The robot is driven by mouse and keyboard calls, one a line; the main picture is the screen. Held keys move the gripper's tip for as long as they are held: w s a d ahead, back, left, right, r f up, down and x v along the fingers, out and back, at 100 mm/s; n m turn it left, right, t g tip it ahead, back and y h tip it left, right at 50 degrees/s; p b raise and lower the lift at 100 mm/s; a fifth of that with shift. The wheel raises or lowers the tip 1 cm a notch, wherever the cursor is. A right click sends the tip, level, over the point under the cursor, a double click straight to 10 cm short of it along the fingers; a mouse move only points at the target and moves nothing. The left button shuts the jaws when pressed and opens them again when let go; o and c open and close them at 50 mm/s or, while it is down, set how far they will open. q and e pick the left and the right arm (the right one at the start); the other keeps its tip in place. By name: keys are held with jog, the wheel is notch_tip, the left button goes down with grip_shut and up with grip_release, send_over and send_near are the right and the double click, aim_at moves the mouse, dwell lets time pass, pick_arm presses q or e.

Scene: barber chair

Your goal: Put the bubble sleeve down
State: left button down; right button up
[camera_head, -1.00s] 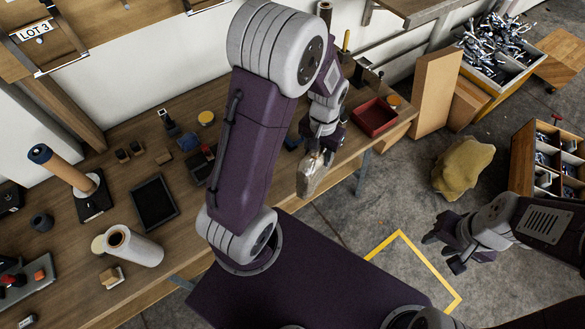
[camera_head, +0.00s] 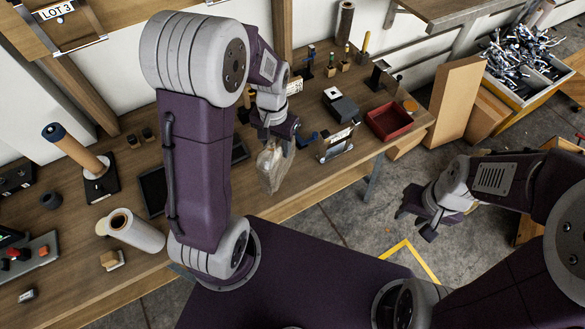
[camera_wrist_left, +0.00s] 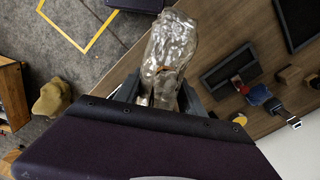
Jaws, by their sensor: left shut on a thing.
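The bubble sleeve (camera_head: 271,167) is a clear, crinkled wrap. It hangs from my left gripper (camera_head: 277,139) over the front part of the wooden bench (camera_head: 215,205). In the left wrist view the bubble sleeve (camera_wrist_left: 168,55) sits between the fingers of my left gripper (camera_wrist_left: 165,98), which is shut on it. The bench lies beyond it there, on the right. Whether the sleeve touches the bench is unclear. My right gripper (camera_head: 425,222) is over the floor right of the bench, away from the sleeve, with its fingers apart and nothing seen between them.
A red tray (camera_head: 388,121), a dark box (camera_head: 341,108) and a small framed stand (camera_head: 337,145) are right of the sleeve. A black tray (camera_head: 153,190) and a white roll (camera_head: 135,232) are left. Bare bench shows around the sleeve's front side.

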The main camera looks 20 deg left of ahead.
pick_arm(q)
jog(key=a+m+b, duration=0.1)
jog(key=a+r+b, duration=0.1)
jog(key=shift+s+r+m+b, duration=0.1)
jog(key=shift+r+m+b, duration=0.1)
jog(key=shift+m+b, duration=0.15)
jog(key=shift+s+a+r+m, duration=0.1)
jog(key=shift+a+r+m, duration=0.1)
jog(key=shift+r+m, duration=0.05)
notch_tip(320, 180, down, 9)
jog(key=shift+s+a+f+b, duration=0.1)
jog(key=shift+s+b, duration=0.05)
jog(key=shift+b, duration=0.5)
jog(key=shift+f, duration=0.25)
jog(key=c, duration=0.7)
grip_release()
